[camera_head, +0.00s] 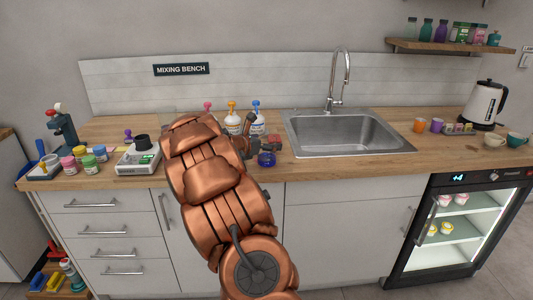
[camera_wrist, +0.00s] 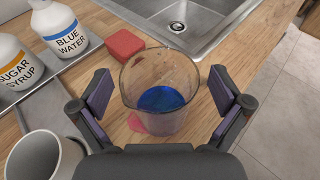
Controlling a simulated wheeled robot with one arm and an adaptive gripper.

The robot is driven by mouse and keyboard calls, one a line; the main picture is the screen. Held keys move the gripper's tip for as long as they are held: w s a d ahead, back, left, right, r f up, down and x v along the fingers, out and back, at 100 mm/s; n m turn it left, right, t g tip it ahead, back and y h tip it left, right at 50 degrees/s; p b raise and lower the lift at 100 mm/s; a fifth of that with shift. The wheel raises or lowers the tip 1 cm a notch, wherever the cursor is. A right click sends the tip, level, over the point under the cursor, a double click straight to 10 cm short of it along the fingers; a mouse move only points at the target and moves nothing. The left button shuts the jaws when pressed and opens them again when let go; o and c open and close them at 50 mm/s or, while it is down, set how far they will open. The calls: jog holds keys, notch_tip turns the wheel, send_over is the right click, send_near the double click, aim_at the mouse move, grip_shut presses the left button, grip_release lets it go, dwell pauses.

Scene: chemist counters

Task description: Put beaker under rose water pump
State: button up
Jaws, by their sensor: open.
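The clear glass beaker (camera_wrist: 160,95) stands upright with blue liquid in its bottom. In the head view the beaker (camera_head: 266,160) is near the counter's front edge, left of the sink. My gripper (camera_wrist: 160,92) is open, one finger on each side of the beaker, with gaps visible. Three pump bottles stand at the back of the counter, with pink (camera_head: 208,106), orange (camera_head: 232,105) and blue (camera_head: 256,104) pump heads. The pink-topped bottle's body is hidden behind my arm, so its label cannot be read. The wrist view shows the "Blue Water" bottle (camera_wrist: 58,28) and "Sugar Syrup" bottle (camera_wrist: 15,68).
A red block (camera_wrist: 124,44) lies just behind the beaker. A pale mug (camera_wrist: 40,152) stands at lower left. The bottles stand on a metal tray (camera_wrist: 70,62). The sink (camera_head: 345,132) is to the right. A pink patch shows under the beaker. A scale (camera_head: 138,160) and jars sit left.

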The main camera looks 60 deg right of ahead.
jog(key=shift+c, duration=0.3)
jog(key=c, duration=1.4)
jog(key=shift+r, duration=0.15)
